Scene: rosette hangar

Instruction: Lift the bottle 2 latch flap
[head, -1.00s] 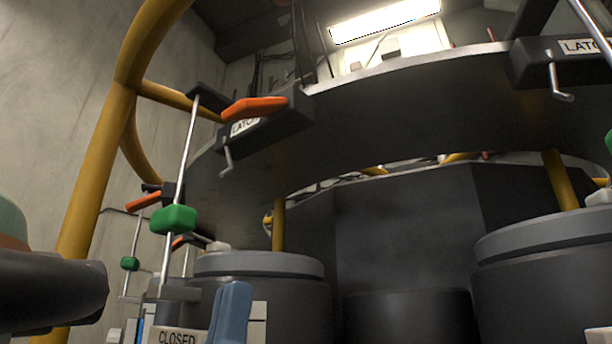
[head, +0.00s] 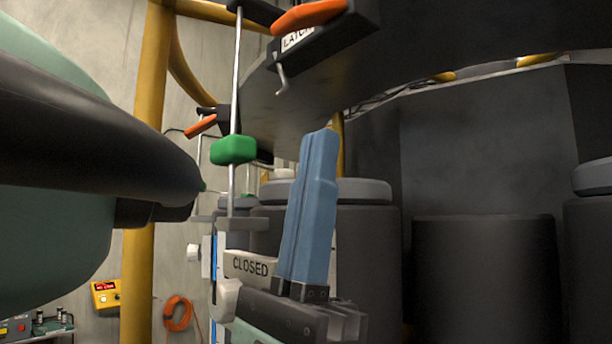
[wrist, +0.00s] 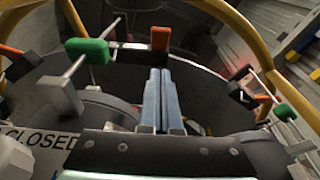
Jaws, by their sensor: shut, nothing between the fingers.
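An orange latch flap (head: 308,15) sits on a dark block with a LATCH label (head: 297,39) on the edge of the dark ring at the top of the head view. A metal hook hangs below the block. My gripper (head: 321,140) is shut and empty, its blue-grey fingers together and pointing up, below the flap and apart from it in the head view. In the wrist view the fingers (wrist: 158,75) point toward an orange flap (wrist: 160,39), with a gap between. I cannot read bottle numbers on either flap.
A green block (head: 233,150) rides on a thin upright rod left of my gripper, above a CLOSED plate (head: 250,266). A yellow post (head: 150,180) stands at left. Dark cylinders (head: 483,270) stand behind, under the ring (head: 450,50). Another orange flap (head: 201,125) is farther back.

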